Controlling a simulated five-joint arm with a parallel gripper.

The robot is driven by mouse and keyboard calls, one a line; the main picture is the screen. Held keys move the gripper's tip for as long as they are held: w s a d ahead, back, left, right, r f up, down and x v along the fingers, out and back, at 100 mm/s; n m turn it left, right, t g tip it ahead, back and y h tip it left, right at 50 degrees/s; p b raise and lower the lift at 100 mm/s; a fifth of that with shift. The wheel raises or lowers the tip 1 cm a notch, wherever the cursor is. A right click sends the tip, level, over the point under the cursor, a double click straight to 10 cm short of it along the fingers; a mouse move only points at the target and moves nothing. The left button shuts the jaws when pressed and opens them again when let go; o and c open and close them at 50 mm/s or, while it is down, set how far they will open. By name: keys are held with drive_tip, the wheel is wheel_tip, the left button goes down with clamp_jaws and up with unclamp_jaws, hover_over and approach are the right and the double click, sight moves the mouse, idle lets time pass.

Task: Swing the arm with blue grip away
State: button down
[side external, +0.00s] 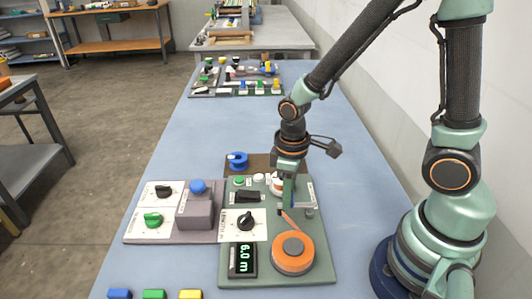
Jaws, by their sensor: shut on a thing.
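My gripper (284,207) points down over the right part of the green panel (310,271). Its fingers are shut just above an orange strip that runs up from the orange roll (293,252). What sits between the fingers is too small and hidden to make out. I cannot pick out an arm with a blue grip there. A blue round part (237,160) stands on a brown plate behind the panel, apart from my gripper. A white round part with some red (276,184) is partly hidden behind the fingers.
The green panel also bears a black knob (246,221) and a display (243,260) reading 6.0 m. A grey box with a blue button (198,187) stands to the left. Coloured blocks (154,294) lie at the front edge.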

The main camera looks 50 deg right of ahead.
drive_tip(key=shift+s, duration=0.1)
idle(0.5)
drive_tip(key=c, duration=0.7)
unclamp_jaws()
wheel_tip(320, 180, up, 12)
drive_tip(key=shift+r, duration=0.1)
drive_tip(key=d+r+m+t, duration=0.4)
drive_tip(key=r+m+t, duration=0.1)
drive_tip(key=r, duration=0.1)
drive_tip(key=shift+s+d+r+t, duration=0.3)
drive_tip(key=shift+d+r, duration=0.1)
